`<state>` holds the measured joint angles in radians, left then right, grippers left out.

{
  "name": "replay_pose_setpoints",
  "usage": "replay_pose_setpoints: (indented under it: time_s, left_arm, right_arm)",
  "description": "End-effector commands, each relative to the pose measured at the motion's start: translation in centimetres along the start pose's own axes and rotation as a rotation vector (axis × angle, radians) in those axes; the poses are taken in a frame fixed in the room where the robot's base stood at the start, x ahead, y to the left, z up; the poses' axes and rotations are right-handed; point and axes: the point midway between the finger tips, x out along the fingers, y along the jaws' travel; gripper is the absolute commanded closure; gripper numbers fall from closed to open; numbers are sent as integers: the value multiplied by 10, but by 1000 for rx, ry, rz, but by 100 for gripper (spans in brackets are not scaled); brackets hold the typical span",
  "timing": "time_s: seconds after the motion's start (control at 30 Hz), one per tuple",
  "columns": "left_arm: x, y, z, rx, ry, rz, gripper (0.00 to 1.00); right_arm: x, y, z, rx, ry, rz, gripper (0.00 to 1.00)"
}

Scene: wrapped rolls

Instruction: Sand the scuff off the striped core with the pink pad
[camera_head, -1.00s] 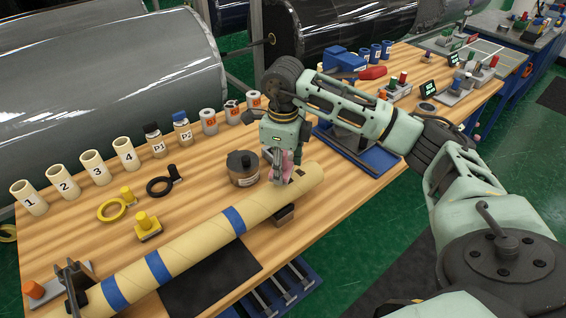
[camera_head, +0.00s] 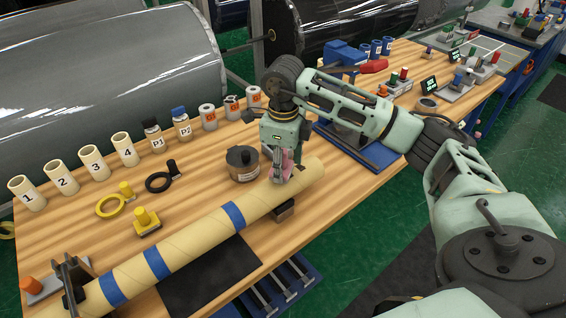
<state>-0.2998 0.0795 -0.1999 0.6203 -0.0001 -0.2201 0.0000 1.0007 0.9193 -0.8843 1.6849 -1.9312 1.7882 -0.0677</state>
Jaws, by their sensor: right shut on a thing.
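The striped core (camera_head: 190,248) is a long tan tube with blue bands, lying diagonally along the front of the wooden table (camera_head: 75,235). My right gripper (camera_head: 281,172) is shut on the pink pad (camera_head: 288,158), at the core's far right part. The pad is partly hidden by the fingers, and I cannot tell whether it touches the core. No dark scuff shows on the visible surface near the gripper; the part under the gripper is hidden. My left gripper is not in view.
A dark block (camera_head: 283,212) supports the core's right part and a dark upright bracket (camera_head: 70,280) stands at its left end.

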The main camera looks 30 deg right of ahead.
Motion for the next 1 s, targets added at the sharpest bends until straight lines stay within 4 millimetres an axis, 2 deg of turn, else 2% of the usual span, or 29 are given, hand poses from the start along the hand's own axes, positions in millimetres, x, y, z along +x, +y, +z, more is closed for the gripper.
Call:
replay_pose_setpoints:
  time_s: [0.83, 1.0]
  left_arm:
    - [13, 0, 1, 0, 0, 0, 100]
    - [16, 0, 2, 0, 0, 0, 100]
  right_arm:
    - [16, 0, -1, 1, 0, 0, 74]
    - [17, -7, -6, 4, 1, -1, 74]
